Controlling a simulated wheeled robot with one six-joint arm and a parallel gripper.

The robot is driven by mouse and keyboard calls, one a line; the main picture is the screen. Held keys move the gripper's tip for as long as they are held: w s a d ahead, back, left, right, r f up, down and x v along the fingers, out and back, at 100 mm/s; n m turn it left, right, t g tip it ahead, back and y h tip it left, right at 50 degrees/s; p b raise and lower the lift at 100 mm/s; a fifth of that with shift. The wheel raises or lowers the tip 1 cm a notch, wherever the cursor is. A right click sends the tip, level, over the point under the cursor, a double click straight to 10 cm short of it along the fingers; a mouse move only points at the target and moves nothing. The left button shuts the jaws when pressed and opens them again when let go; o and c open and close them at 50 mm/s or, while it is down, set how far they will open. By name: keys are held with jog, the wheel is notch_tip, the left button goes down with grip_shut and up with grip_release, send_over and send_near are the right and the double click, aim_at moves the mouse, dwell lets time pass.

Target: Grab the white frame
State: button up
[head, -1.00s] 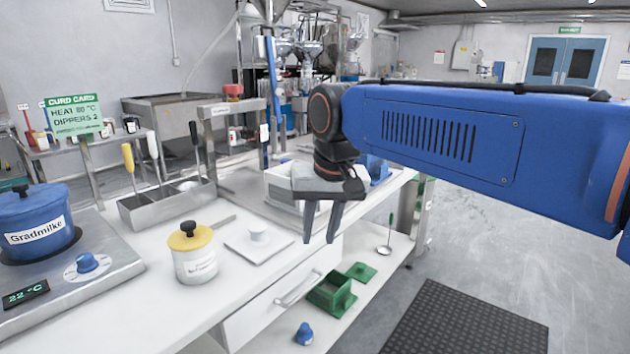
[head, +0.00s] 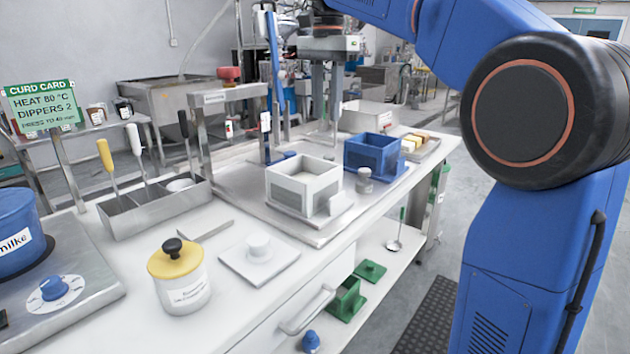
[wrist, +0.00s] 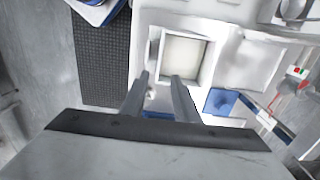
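The white frame (head: 290,198) is an open square box with grated lower sides, standing on a metal tray in the middle of the table. Something pale lies inside it. In the wrist view its rim (wrist: 209,55) shows just beyond my fingertips. My gripper (head: 326,138) hangs fingers-down above and behind the white frame in the head view, apart from it. In the wrist view my gripper (wrist: 160,77) has its fingers apart with nothing between them.
A blue frame (head: 368,155) stands just right of the white one, with a small grey knobbed piece (head: 364,181) nearby. A blue-based post (head: 266,140) rises at the left. A yellow-lidded jar (head: 181,285) and a white knobbed lid (head: 258,262) sit in front.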

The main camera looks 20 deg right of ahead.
aim_at(325, 174)
notch_tip(325, 174, down, 17)
jog(key=shift+f, duration=0.15)
dwell(0.7)
grip_shut()
